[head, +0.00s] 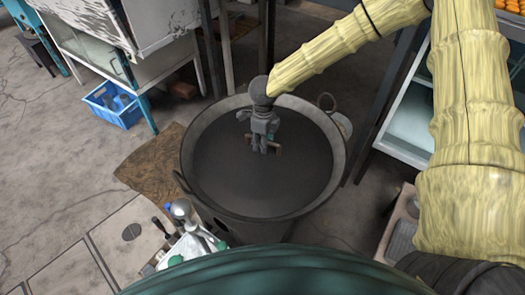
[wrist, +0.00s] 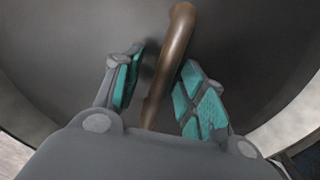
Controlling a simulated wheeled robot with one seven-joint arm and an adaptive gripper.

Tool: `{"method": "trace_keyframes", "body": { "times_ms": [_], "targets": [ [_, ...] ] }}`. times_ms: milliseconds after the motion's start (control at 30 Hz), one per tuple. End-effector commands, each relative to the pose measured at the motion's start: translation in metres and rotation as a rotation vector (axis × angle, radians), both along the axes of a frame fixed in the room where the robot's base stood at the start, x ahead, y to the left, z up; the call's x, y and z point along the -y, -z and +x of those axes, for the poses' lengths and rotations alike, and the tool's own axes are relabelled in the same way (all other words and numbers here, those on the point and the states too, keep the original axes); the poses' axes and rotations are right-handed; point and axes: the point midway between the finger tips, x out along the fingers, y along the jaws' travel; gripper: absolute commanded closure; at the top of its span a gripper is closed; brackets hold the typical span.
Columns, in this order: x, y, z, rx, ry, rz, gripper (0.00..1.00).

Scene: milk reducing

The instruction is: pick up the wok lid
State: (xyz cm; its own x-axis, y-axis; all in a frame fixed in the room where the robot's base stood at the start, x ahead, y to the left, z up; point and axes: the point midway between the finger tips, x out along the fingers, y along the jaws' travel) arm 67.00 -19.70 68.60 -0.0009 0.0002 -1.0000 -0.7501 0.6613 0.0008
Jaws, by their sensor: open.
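The wok lid (head: 225,175) is a wide dark grey disc within the rim of a large wok (head: 187,150) in the head view. Its brown bar handle (wrist: 180,45) runs between my fingers in the wrist view. A brown end of the handle (head: 278,151) shows beside my gripper in the head view. My gripper (head: 263,150) is over the middle of the lid, with its fingers on either side of the handle. In the wrist view my gripper (wrist: 160,88) is open, with teal pads facing the handle. The near part of the handle is hidden by the gripper body.
The wok has a loop handle (head: 326,102) at the upper right. A blue crate (head: 115,105) stands on the floor at left. White shelving (head: 405,125) is close on the right. Bottles and utensils (head: 185,225) stand at the wok's lower left.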

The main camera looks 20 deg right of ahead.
Motion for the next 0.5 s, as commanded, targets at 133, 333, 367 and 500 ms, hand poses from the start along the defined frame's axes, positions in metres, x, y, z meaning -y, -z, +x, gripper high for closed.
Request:
{"method": "trace_keyframes", "body": {
  "times_ms": [133, 333, 367, 500],
  "targets": [
    [-0.0004, 0.0005, 0.0001, 0.000, -0.001, 0.000, 0.60],
    [-0.0007, 0.0017, 0.0004, 0.001, -0.001, -0.001, 0.60],
    [-0.0008, 0.0018, 0.0003, 0.001, -0.001, -0.001, 0.60],
    [-0.0008, 0.0018, 0.0004, 0.001, -0.001, 0.001, 0.60]
  ]
}}
